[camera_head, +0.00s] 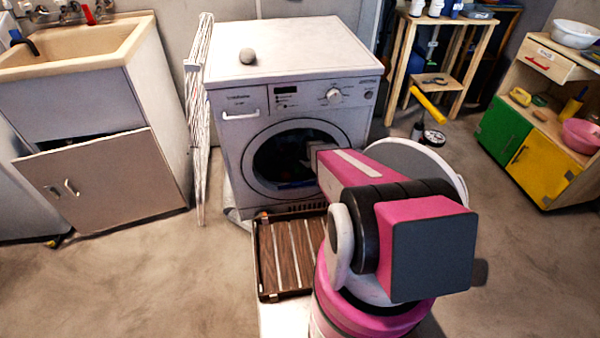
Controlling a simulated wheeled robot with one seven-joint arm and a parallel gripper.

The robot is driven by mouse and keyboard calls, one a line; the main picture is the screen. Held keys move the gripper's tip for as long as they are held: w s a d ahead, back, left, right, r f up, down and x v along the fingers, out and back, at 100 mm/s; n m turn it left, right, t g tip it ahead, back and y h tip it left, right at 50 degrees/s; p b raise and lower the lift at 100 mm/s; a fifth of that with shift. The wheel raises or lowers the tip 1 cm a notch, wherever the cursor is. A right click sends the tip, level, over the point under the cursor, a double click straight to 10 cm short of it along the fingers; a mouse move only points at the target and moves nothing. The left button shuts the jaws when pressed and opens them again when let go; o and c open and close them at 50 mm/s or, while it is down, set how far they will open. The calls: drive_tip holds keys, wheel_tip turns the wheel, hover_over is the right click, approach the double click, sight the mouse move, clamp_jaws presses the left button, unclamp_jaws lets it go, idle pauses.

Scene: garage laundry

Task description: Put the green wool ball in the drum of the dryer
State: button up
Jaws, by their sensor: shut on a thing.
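The dryer (235,128) is the white front-loading machine against the back wall. Its round door (405,153) stands open to the right, partly behind my arm. The drum opening (268,165) is dark inside. My arm reaches over to the opening, and my gripper (299,162) shows only dimly at its right part, shut. Its fingertips and what they hold are too dark and too covered by my arm to make out. I see no green wool ball elsewhere in the view.
A folded drying rack (199,140) stands close to the dryer's left side. A slatted wooden crate (285,258) lies on the floor before the dryer. A sink cabinet (110,180) stands left, a shelf (455,80) and a coloured cabinet (505,135) right. The floor at left is clear.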

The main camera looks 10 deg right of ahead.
sight(300, 171)
drive_tip(key=shift+f, duration=1.8)
drive_tip(key=shift+f, duration=0.5)
drive_tip(key=o, duration=1)
drive_tip(key=shift+c, duration=0.2)
drive_tip(key=v, duration=0.8)
drive_tip(key=shift+r, duration=0.25)
